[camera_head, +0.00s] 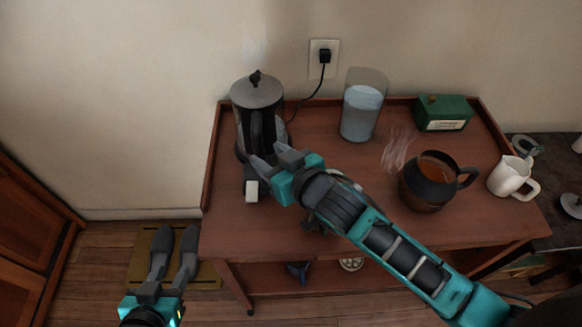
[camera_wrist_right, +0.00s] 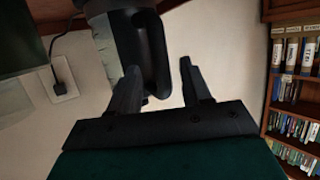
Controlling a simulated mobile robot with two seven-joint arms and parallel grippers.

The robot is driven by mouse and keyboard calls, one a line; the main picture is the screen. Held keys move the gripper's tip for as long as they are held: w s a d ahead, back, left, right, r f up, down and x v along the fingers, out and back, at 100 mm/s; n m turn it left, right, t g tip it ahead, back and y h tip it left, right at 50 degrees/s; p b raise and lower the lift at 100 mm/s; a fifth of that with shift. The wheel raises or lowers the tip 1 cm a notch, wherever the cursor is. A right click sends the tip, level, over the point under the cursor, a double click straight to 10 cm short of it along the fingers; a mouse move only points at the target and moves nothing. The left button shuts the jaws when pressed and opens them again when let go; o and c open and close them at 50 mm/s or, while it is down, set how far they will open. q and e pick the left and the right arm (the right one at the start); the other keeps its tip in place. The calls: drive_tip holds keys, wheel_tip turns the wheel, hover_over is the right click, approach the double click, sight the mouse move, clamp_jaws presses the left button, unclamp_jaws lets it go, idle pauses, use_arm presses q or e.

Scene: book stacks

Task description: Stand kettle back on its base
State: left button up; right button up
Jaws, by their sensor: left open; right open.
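The kettle (camera_head: 256,95), grey and black with a knobbed lid, stands upright at the back left of the wooden table. Its lower part is partly hidden by my right gripper, and I cannot tell whether it sits on its base. My right gripper (camera_head: 271,157) is open in front of it. In the right wrist view, the black kettle handle (camera_wrist_right: 157,55) shows between the two open fingers, with no visible grip on it. My left gripper (camera_head: 175,240) is open and empty, left of the table.
The table (camera_head: 300,145) has a raised back rim. A glass of water (camera_head: 361,112), a green box (camera_head: 443,112), a dark pot (camera_head: 425,185) and a white jug (camera_head: 508,176) stand to the right. A black cord runs from the wall socket (camera_head: 324,58) down behind the kettle.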

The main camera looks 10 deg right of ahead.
drive_tip(key=v, duration=0.9)
drive_tip(key=shift+s+p, duration=0.2)
drive_tip(key=shift+p, duration=0.15)
drive_tip(key=shift+r, duration=0.1)
